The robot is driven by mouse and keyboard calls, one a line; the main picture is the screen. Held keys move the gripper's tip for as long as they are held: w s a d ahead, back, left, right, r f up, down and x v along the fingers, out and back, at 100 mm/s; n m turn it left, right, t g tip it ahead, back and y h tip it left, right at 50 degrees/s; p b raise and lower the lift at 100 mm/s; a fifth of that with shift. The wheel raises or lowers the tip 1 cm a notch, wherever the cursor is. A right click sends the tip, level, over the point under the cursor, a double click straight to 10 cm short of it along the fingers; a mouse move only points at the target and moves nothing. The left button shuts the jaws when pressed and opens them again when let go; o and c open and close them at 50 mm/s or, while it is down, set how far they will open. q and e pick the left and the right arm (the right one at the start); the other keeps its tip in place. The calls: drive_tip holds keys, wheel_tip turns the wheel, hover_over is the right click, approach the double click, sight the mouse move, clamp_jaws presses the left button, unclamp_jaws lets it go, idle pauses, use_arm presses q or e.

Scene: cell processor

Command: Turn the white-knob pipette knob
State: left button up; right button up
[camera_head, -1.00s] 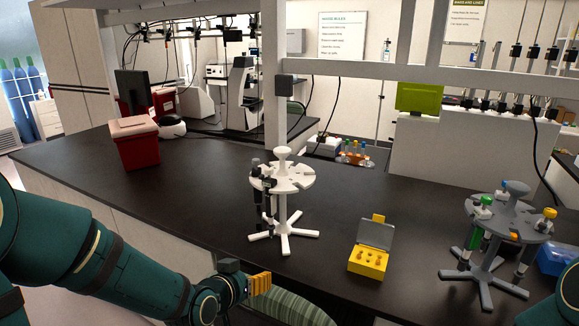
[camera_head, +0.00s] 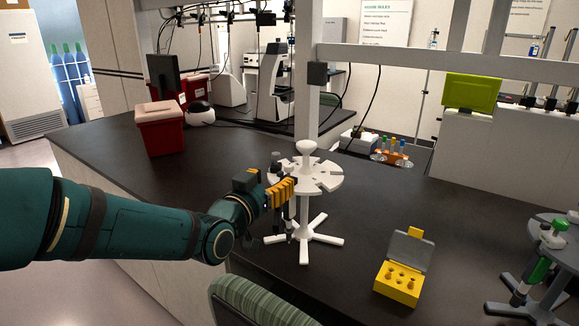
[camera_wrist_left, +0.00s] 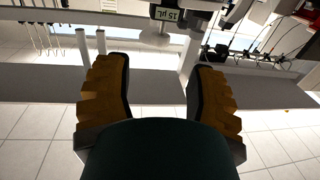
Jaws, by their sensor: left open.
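A dark pipette (camera_head: 276,163) hangs on the left side of the white round stand (camera_head: 322,181); most of its body is hidden behind my left gripper (camera_head: 280,194). I cannot make out the colour of its knob. My left gripper's yellow fingers are close in front of the pipette; I cannot tell if they touch it. In the left wrist view the fingers (camera_wrist_left: 160,66) are spread apart with nothing between them. The pipette's 15 µL display (camera_wrist_left: 168,13) shows beyond them at the top. My right gripper is not in view.
A yellow box with an open lid (camera_head: 399,283) sits right of the white stand. A grey stand (camera_head: 545,280) with more pipettes is cut off at the right edge. A red box (camera_head: 161,130) stands at the far left. A striped chair back (camera_head: 250,301) is at the near edge.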

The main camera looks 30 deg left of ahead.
sight(286, 168)
use_arm(q)
drive_tip(key=w, duration=0.8)
drive_tip(key=shift+w, duration=0.15)
drive_tip(key=shift+c, duration=0.5)
clamp_jaws()
